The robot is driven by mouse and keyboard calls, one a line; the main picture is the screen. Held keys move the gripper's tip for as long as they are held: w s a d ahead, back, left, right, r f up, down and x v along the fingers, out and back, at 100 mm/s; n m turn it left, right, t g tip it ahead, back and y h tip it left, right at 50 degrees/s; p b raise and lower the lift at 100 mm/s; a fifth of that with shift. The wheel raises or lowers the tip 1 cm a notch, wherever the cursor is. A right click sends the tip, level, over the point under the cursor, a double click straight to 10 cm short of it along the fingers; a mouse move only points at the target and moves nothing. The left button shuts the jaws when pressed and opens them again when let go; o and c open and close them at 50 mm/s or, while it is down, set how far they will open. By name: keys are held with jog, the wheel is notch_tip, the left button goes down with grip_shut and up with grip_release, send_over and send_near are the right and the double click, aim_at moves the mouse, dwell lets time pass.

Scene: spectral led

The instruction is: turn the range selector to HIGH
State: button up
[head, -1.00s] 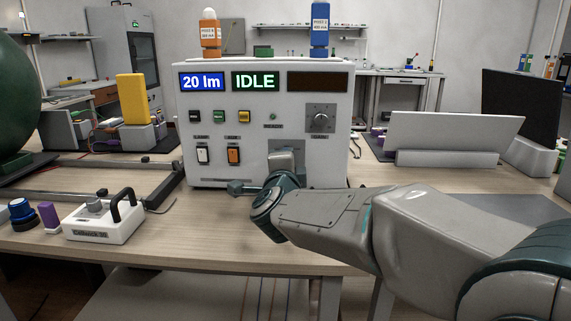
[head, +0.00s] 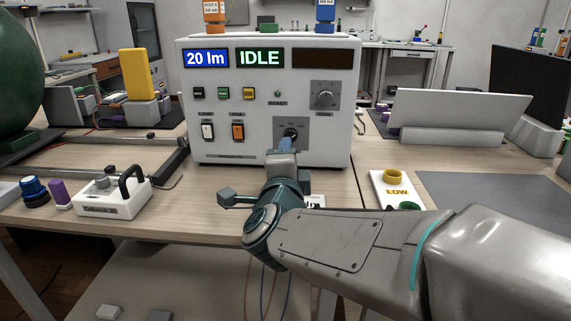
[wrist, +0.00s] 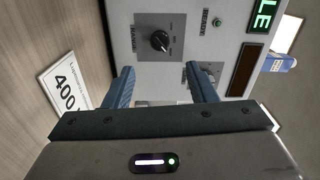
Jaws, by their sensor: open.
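The white instrument box (head: 215,150) stands on the bench and its display reads IDLE. It has two round knobs on grey plates: an upper right knob (head: 324,97) and a lower knob (wrist: 160,41) with a pale pointer. In the head view my gripper (head: 287,146) partly covers the lower knob's plate (head: 304,128). The upper knob is mostly hidden behind one finger in the wrist view.
A white control unit with a black handle (head: 110,196) stands at the left front. Two rocker switches (head: 238,131) and several push buttons (head: 248,94) are on the panel, left of my gripper.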

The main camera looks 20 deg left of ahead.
jog(key=v, duration=0.3)
jog(key=shift+s, duration=0.35)
dwell(0.4)
